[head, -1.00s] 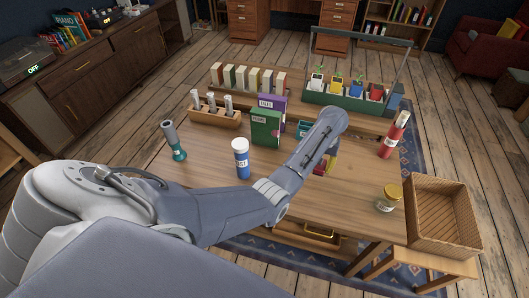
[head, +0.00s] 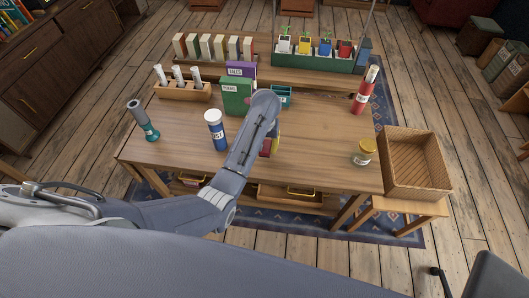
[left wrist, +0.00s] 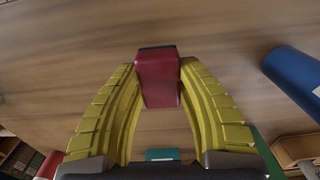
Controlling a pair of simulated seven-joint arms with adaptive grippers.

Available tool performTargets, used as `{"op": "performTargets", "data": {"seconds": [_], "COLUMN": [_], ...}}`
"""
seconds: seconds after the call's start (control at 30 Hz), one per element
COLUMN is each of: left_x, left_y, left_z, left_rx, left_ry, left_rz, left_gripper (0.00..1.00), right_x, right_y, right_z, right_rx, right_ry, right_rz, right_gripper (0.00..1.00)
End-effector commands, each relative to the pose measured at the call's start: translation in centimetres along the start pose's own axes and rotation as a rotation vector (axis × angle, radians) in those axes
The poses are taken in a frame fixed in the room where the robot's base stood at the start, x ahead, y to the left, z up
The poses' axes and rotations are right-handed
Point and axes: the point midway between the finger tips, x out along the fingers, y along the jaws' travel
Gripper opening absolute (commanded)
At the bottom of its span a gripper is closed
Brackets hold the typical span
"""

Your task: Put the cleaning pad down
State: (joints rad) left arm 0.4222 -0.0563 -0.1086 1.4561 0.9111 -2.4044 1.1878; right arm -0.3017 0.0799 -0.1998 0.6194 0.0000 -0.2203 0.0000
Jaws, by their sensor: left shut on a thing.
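The cleaning pad, a dark red block with a dark top layer, shows in the left wrist view (left wrist: 158,82) between the yellow fingers of my left gripper (left wrist: 158,72). The fingers press on its two sides. In the head view, only a red bit of the pad (head: 267,148) and some yellow of my left gripper (head: 272,142) show beside my forearm, over the middle of the wooden table (head: 310,165). I cannot tell whether the pad touches the tabletop. My right gripper is not in view.
A blue canister (head: 217,133) stands left of my forearm, with green (head: 236,97) and purple (head: 241,69) boxes behind. A yellow-lidded jar (head: 364,153), a red bottle (head: 363,97) and a wicker basket (head: 415,165) are on the right. The table between forearm and jar is bare.

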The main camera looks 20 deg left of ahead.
Motion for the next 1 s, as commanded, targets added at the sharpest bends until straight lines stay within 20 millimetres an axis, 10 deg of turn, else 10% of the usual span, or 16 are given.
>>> {"op": "performTargets", "data": {"seconds": [0.93,0.97,1.0], "left_x": [4.2,4.2,4.2], "left_y": [-0.1,-0.1,-0.1], "left_z": [0.0,0.0,0.0], "left_rx": [-0.001,0.0,-0.001], "left_ry": [-0.001,-0.001,-0.001], "left_rz": [0.0,0.0,0.0], "left_gripper": [0.0,0.4,0.45], "right_x": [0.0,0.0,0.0], "right_y": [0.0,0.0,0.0], "right_z": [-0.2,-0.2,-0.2], "right_rx": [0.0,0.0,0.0], "right_ry": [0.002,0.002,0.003], "right_rz": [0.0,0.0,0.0], "right_gripper": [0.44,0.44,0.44]}}
